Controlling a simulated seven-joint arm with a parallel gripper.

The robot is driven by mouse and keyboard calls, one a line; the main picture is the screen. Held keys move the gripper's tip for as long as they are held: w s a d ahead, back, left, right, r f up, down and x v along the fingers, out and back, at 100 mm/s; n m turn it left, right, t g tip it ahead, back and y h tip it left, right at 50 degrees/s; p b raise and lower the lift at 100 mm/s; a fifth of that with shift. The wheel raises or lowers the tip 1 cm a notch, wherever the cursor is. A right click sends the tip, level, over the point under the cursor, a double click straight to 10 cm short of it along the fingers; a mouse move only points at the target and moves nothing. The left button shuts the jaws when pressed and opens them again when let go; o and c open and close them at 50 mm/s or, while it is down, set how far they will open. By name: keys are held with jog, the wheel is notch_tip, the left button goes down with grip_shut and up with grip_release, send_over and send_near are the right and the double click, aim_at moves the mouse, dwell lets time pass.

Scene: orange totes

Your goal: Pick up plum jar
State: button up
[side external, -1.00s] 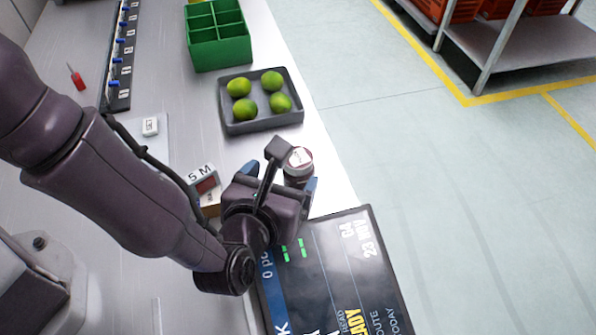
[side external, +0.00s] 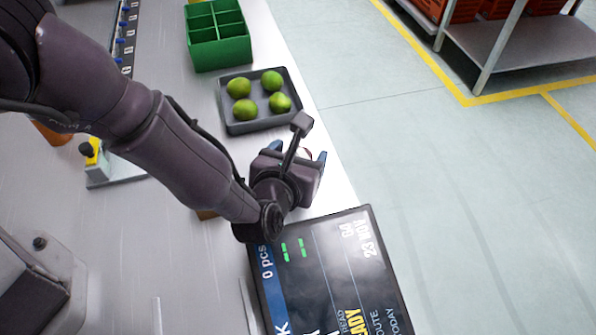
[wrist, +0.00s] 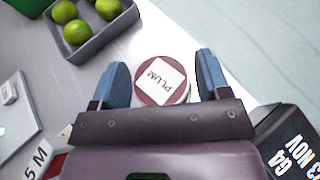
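The plum jar has a dark red lid with a white label reading PLUM (wrist: 160,80). In the wrist view it stands between the two blue fingers of my gripper (wrist: 163,74), with a visible gap on each side. My gripper is open. In the side external view my gripper (side external: 298,152) is over the jar's spot by the right edge of the bench, and its body hides almost all of the jar. The jar's lower part is hidden in both views.
A dark grey tray (side external: 231,125) with several limes stands behind the gripper. A green divided box (side external: 222,55) is beyond it. A dark display screen (side external: 325,270) lies in front. The bench's right edge is close, with open floor past it.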

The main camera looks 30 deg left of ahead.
jog(key=c, duration=0.7)
jog(key=shift+c, duration=0.9)
jog(key=shift+r, duration=0.15)
